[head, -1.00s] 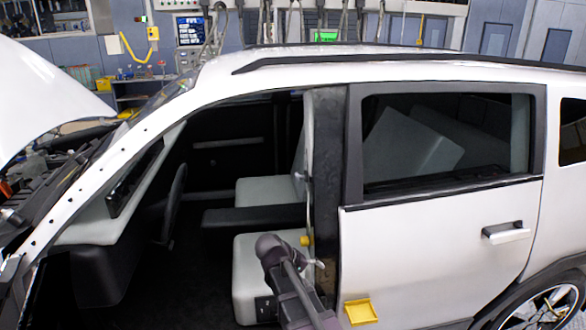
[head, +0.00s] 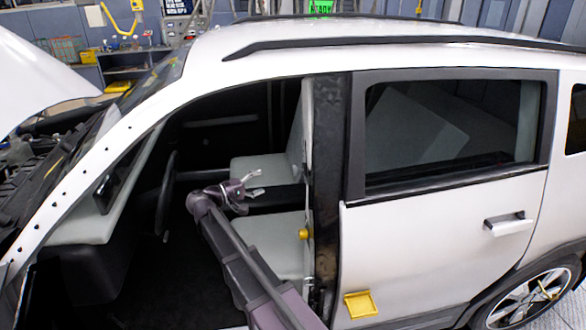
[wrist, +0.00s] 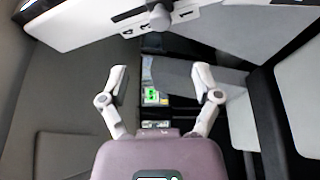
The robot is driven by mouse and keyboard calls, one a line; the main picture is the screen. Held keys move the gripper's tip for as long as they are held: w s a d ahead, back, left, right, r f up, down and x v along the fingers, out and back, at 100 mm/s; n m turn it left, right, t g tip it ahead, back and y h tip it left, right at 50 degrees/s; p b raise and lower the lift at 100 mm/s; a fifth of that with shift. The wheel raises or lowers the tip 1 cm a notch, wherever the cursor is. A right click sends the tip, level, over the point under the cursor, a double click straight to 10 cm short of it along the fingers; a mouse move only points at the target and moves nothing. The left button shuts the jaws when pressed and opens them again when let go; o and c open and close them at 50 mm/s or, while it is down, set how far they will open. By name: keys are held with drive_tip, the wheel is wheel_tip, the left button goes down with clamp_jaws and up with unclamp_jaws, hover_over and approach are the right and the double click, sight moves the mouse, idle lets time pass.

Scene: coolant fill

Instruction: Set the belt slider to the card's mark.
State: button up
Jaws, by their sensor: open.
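My gripper (head: 250,187) is inside the car's open front doorway, above the front seat, with its fingers apart and empty. In the wrist view my gripper (wrist: 160,72) also shows open, with nothing between its fingertips. I cannot tell which mark the knob is at. No readable card shows.
The grey seat (head: 270,240) is below and beside my arm. The steering wheel (head: 166,190) is to the left. The closed rear door (head: 440,250) bounds the doorway on the right.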

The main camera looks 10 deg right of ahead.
sight(294, 170)
drive_tip(key=shift+s+a, duration=0.15)
drive_tip(key=shift+a, duration=0.05)
drive_tip(key=x, duration=1.3)
drive_tip(key=shift+w+d, duration=0.25)
drive_tip(key=shift+w, duration=0.05)
clamp_jaws()
